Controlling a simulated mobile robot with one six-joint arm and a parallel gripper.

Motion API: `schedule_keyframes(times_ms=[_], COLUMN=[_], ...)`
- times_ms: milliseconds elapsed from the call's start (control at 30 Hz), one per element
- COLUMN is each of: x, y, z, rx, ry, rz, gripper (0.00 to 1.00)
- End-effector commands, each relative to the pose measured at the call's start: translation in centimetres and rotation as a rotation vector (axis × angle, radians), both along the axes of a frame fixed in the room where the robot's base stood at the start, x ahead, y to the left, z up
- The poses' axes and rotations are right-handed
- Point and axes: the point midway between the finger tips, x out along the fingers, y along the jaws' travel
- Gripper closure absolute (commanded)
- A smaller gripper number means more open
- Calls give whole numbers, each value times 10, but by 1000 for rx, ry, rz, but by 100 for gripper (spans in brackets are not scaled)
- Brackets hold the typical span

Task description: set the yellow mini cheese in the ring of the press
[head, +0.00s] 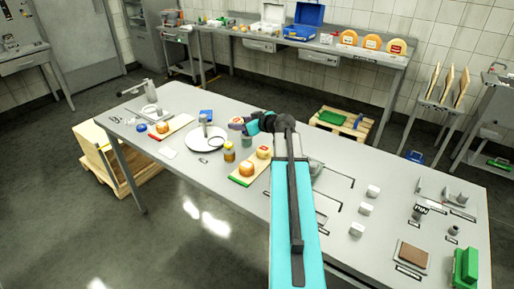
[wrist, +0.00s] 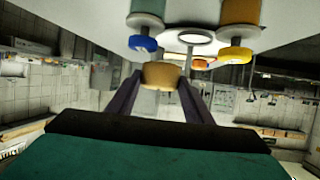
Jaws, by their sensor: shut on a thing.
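My gripper (head: 238,123) is shut on a small yellowish cheese, held above the middle of the table. The cheese (wrist: 162,76) sits between the two dark fingers in the wrist view, where the scene appears upside down. A metal device with a lever (head: 135,89), which looks like the press, stands at the table's far left end, well left of my gripper. A pale ring (head: 149,109) lies by it; whether this is the press's ring I cannot tell. The cheese is apart from both.
A round white plate (head: 197,142) with a post stands left of my gripper. A yellow-topped jar (head: 229,152) and a greenish jar (head: 246,141) stand close below it. A board (head: 239,180) holds mini cheeses; another board (head: 183,122) lies further left. White blocks (head: 366,209) are on the right.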

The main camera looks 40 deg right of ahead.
Motion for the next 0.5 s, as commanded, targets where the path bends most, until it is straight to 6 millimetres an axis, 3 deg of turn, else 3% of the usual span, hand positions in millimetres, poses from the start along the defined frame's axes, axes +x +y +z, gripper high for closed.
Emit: schedule_keyframes(times_ms=[33, 300, 500], x=[-6, -43, -70], y=[-15, -73, -106], z=[2, 5, 7], rx=[1, 1, 0], ry=[-1, -1, 0], rz=[-3, 6, 7], gripper=[78, 78, 78])
